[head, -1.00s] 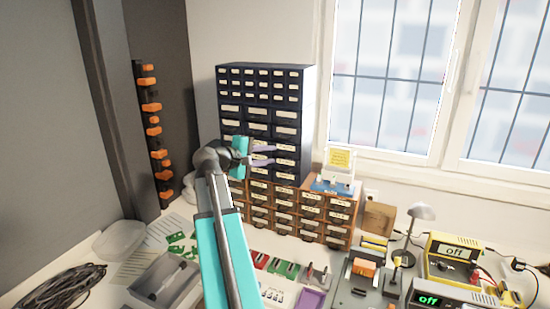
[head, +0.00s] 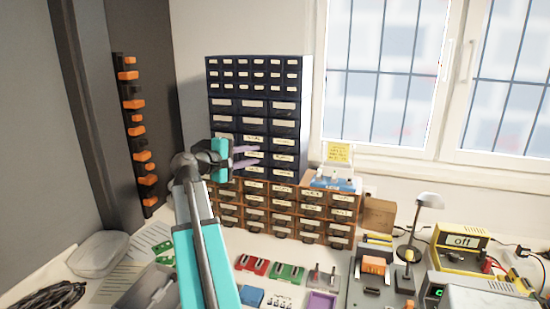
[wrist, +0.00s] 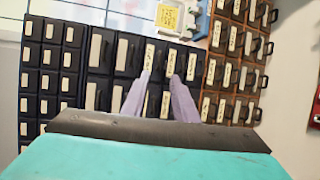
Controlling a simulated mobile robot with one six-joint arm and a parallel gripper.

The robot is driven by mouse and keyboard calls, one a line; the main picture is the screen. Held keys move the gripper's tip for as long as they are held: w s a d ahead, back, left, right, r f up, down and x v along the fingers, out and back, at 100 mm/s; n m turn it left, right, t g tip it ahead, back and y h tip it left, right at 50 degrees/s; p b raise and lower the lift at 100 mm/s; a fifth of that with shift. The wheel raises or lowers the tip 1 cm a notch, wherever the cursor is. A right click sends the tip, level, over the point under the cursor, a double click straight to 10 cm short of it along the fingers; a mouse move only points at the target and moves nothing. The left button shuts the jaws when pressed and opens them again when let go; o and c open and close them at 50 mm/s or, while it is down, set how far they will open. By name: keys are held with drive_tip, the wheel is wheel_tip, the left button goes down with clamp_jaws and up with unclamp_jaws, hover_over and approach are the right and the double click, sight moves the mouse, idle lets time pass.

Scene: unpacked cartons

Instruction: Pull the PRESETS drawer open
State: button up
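A dark blue drawer cabinet (head: 254,122) stands on top of a brown drawer cabinet (head: 284,214). Both have rows of small labelled drawers. The label writing is too small to read, so I cannot tell which drawer is PRESETS. My gripper (head: 257,155) is in front of the lower rows of the dark cabinet. Its two purple fingers are apart, with nothing between them. In the wrist view the fingers (wrist: 161,75) point at the larger dark drawers (wrist: 155,55), near the boundary with the brown ones (wrist: 232,60). I cannot tell whether they touch. No drawer looks clearly pulled out.
A blue item with a yellow note (head: 339,152) sits on the brown cabinet's right end. Red (head: 254,264) and green (head: 288,273) trays lie on the bench in front. A lamp (head: 428,205) and yellow instrument (head: 460,242) stand right. A clear tub (head: 98,254) is left.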

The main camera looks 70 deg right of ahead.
drive_tip(key=shift+d, duration=0.1)
idle(0.3)
drive_tip(key=p, duration=0.3)
approach(288, 140)
drive_tip(key=d+f, duration=0.4)
drive_tip(key=shift+s+f, duration=0.3)
drive_tip(key=shift+s, duration=0.2)
clamp_jaws()
idle(1.2)
